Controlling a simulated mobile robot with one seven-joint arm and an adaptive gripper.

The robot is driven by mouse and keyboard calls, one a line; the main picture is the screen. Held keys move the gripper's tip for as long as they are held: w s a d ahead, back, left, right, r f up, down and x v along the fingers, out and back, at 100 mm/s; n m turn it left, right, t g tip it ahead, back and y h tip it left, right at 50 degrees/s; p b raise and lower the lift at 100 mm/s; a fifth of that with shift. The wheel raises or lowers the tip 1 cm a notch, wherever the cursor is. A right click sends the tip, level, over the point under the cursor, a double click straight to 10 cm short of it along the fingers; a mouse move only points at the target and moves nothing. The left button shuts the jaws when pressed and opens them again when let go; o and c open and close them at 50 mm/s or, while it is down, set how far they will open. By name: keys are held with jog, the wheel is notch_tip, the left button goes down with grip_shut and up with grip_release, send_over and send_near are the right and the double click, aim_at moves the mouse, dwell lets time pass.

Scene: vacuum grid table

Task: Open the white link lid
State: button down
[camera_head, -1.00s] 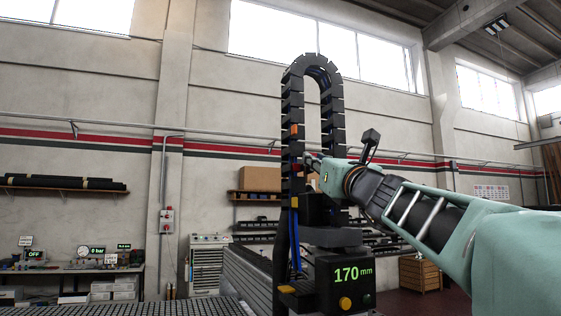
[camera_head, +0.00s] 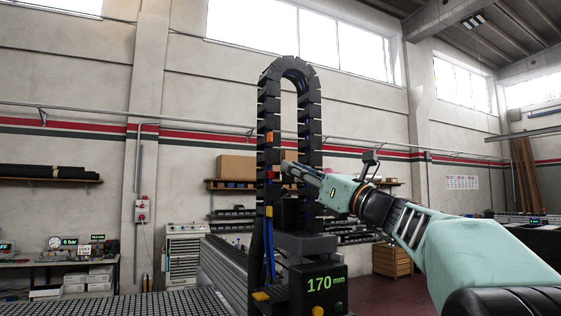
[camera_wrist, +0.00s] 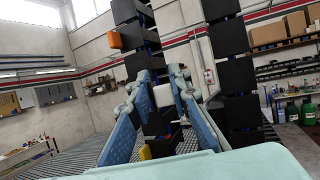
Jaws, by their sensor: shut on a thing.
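The black cable chain (camera_head: 310,110) stands upright in an arch in the head view. The white link lid (camera_wrist: 163,95) is a small pale block between my fingers in the wrist view, in front of the chain's dark links. My gripper (camera_wrist: 161,88) has its blue fingers closed in on it from both sides. In the head view my gripper (camera_head: 292,170) reaches in from the right at the chain's middle height. The white lid cannot be made out there. An orange lid (camera_head: 268,137) sits higher on the left run; it also shows in the wrist view (camera_wrist: 114,40).
Below the chain is a black box with a green 170 mm display (camera_head: 325,284). A gridded table (camera_head: 150,302) spans the lower left. A bench with gauges (camera_head: 60,270) and a drawer cabinet (camera_head: 185,255) stand behind. Air to the chain's right is mostly open.

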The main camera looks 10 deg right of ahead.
jog(key=shift+d+r, duration=0.15)
jog(key=shift+r, duration=0.05)
jog(key=c, duration=2.2)
grip_release()
jog(key=o, duration=0.4)
jog(key=shift+w+d+f, duration=0.1)
jog(key=shift+w+f, duration=0.05)
jog(key=shift+c, duration=0.2)
jog(key=v, duration=1.2)
jog(key=shift+f, duration=0.15)
